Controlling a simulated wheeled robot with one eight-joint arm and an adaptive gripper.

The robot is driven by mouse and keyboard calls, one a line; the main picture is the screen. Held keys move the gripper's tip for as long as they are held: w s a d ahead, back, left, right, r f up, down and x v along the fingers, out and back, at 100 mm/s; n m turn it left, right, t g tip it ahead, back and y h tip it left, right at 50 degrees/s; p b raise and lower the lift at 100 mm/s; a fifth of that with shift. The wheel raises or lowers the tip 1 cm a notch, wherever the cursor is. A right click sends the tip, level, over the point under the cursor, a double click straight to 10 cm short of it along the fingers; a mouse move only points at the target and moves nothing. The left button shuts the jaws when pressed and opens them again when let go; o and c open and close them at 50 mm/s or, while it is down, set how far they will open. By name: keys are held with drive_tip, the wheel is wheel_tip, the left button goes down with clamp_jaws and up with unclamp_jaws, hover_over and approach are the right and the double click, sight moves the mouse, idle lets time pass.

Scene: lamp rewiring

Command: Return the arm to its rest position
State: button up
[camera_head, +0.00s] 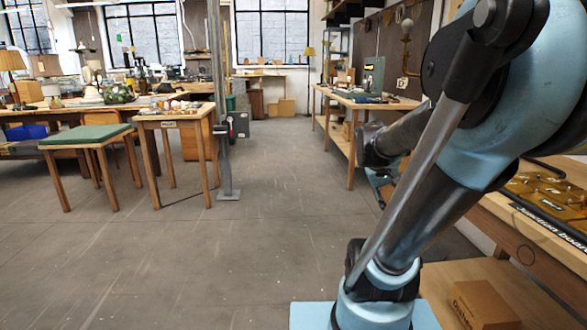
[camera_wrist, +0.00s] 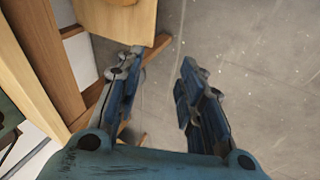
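My arm (camera_head: 420,205) fills the right side of the head view, folded with its links angled downward. My gripper shows in the wrist view (camera_wrist: 160,72), with its two fingers apart and only grey floor visible between them. It holds nothing that I can see. In the head view the gripper is mostly hidden behind the arm links, and only dark and blue parts show beside the right bench. In the wrist view, wooden bench parts (camera_wrist: 40,50) lie left of the fingers, close in the picture; I cannot tell the gap.
A workbench with a brass-coloured junction board (camera_head: 548,195) stands at right, close to my arm. A cardboard box (camera_head: 485,303) sits on its lower shelf. A green-topped table (camera_head: 85,136) and a small wooden table (camera_head: 152,120) stand left, beside a metal post (camera_head: 217,100). The middle floor is clear.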

drive_tip(key=s+a+f+y, duration=0.4)
drive_tip(key=s+a+f, duration=0.3)
drive_tip(key=s+a, duration=0.3)
drive_tip(key=shift+s+a+f+y, duration=0.25)
drive_tip(key=shift+a+y, duration=0.15)
drive_tip(key=shift+a, duration=0.3)
drive_tip(key=shift+w+f, duration=0.2)
drive_tip(key=shift+w, duration=0.25)
drive_tip(key=shift+c, duration=0.6)
